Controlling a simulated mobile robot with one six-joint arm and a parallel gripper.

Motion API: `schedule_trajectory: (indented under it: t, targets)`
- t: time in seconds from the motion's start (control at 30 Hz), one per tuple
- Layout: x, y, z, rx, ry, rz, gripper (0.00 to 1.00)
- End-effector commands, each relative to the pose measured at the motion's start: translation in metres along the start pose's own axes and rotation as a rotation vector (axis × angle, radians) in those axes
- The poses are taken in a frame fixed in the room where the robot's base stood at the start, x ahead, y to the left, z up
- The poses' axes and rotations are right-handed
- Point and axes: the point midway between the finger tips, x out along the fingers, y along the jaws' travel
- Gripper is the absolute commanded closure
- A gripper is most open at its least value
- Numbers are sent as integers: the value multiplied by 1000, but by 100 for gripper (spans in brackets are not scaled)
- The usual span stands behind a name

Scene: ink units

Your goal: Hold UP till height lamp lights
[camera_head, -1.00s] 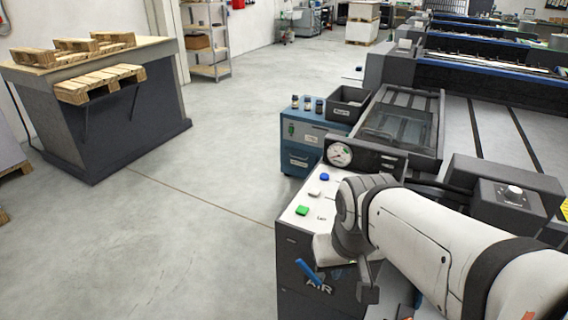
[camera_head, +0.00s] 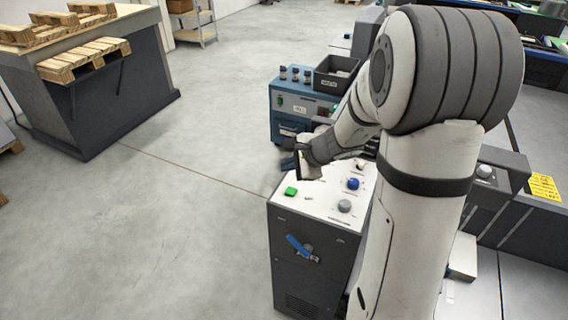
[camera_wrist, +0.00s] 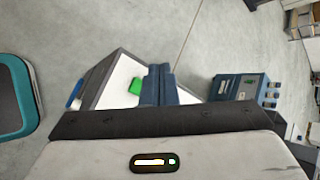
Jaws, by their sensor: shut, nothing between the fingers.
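The control unit (camera_head: 315,255) has a white sloping top (camera_head: 318,207) with a green button (camera_head: 290,191), a blue knob (camera_head: 353,183) and a grey knob (camera_head: 344,206). My gripper (camera_head: 301,163) hangs over the far left part of this top and hides the blue and white buttons there. In the wrist view its fingers (camera_wrist: 158,72) are shut and empty, beside the green button (camera_wrist: 135,86) and overlapping the panel's view. I cannot tell whether they touch the panel. The button labels are too small to read, and I cannot make out a height lamp.
A blue cabinet (camera_head: 290,103) with small bottles and a dark bin (camera_head: 336,75) stands behind the unit. A blue lever (camera_head: 300,247) sticks out from the unit's front. A bench with wooden pallets (camera_head: 85,58) stands at the left. The floor between is clear.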

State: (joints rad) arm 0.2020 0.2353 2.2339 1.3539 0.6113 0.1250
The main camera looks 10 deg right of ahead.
Motion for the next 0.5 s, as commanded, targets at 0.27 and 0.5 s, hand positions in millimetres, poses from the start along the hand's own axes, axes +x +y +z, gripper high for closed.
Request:
schedule_trajectory:
  t: [0.27, 0.5]
  targets:
    - [12, -20, -33, 228, 39, -72, 100]
    - [12, -19, -34, 230, 40, -73, 100]
